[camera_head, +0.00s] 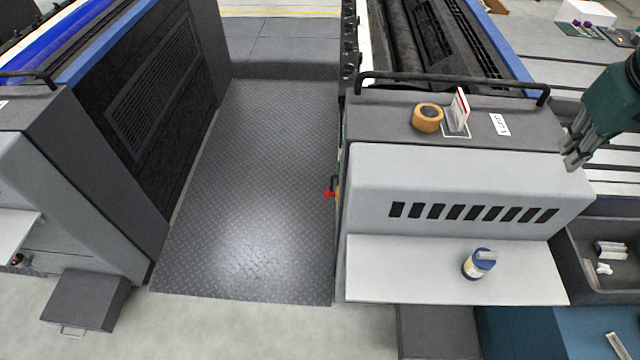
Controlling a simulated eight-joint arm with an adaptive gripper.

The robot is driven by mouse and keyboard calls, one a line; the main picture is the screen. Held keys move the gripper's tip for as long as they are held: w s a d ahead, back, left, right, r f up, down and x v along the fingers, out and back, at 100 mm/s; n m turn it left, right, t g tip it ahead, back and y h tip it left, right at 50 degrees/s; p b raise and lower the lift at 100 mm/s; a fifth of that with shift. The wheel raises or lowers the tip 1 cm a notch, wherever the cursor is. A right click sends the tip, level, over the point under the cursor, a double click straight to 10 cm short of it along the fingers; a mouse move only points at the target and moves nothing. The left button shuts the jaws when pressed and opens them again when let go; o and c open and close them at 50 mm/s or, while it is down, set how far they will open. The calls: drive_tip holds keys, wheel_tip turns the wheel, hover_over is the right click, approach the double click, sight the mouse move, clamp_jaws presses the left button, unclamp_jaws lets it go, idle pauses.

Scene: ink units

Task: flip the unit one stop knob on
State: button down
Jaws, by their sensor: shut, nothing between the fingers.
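The unit labelled as unit 1 by a white label (499,124) stands right of centre, with a light grey front (450,180). A small red knob-like part (330,194) with some yellow behind it sticks out from this unit's left side, over the walkway; it is seen edge-on, so its setting cannot be told. My gripper (572,160) is at the right, by the unit's right top corner. It points down, is shut and empty, and is far from the red part.
A blue-lidded jar (478,264) stands on the front shelf (400,275). The dark tread-plate walkway (240,190) is clear.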

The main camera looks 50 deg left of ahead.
drive_tip(key=w+a+n+g+h+p, duration=0.15)
drive_tip(key=a+n, duration=0.75)
drive_tip(key=a, duration=2.4)
drive_tip(key=s+a+f+n+h, duration=0.1)
drive_tip(key=s+a+f+n, duration=0.3)
drive_tip(key=a, duration=0.6)
drive_tip(key=s+a+f+n+p, duration=0.1)
drive_tip(key=s+a+f, duration=0.2)
drive_tip(key=s+a, duration=0.6)
drive_tip(key=s+a+f+n+h, duration=0.1)
drive_tip(key=s+a+f+n, duration=0.25)
drive_tip(key=a, duration=0.85)
wheel_tip(320, 180, down, 42)
drive_tip(key=shift+f+m, duration=0.15)
drive_tip(key=shift+m, duration=0.2)
drive_tip(key=shift+w+f+g+y, duration=0.1)
drive_tip(key=shift+w+g+y, duration=0.05)
drive_tip(key=shift+g+y, duration=0.1)
